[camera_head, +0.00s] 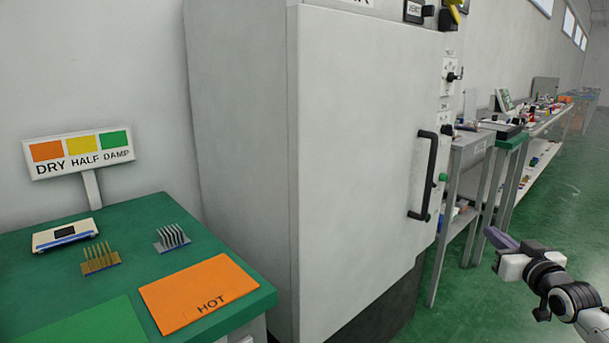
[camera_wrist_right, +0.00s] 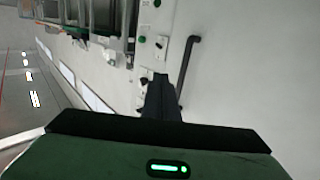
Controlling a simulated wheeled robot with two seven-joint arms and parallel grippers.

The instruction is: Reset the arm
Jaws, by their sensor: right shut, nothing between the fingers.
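My right gripper (camera_head: 497,238) is at the lower right of the head view, right of the big grey cabinet (camera_head: 360,130). Its fingers are together and nothing is between them. It is apart from the cabinet's black door handle (camera_head: 426,175). The shut fingers (camera_wrist_right: 160,97) also show in the right wrist view, with the handle (camera_wrist_right: 187,70) beyond them to the right. The cabinet door is shut. My left gripper is not in view.
A green table (camera_head: 150,205) at left bears an orange HOT mat (camera_head: 200,285), two small racks and a small device. A DRY/HALF/DAMP sign (camera_head: 80,152) stands behind it. Benches (camera_head: 510,150) run along the wall at right. Green floor (camera_head: 570,210) is open at far right.

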